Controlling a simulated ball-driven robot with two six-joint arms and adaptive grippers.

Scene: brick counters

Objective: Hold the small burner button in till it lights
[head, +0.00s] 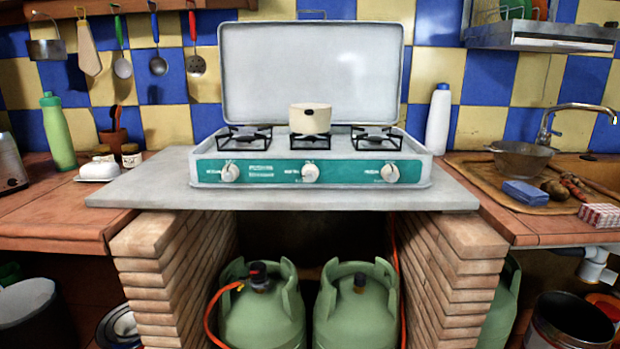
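A white camping stove (430,165) with a teal front panel stands on a grey slab, its lid (310,70) raised behind it. The panel carries a left knob (229,172), a middle knob (310,172) and a right knob (390,173). Black pot supports mark the left burner (244,137) and right burner (376,138). A small cream pot (310,119) sits over the middle burner. No flame shows. I cannot tell which burner is the small one, and the panel lettering is too small to read. Neither of my grippers is in view.
A green bottle (57,132) stands left, a white bottle (438,120) right, and a colander (522,158) by the sink. The space before the knobs is clear.

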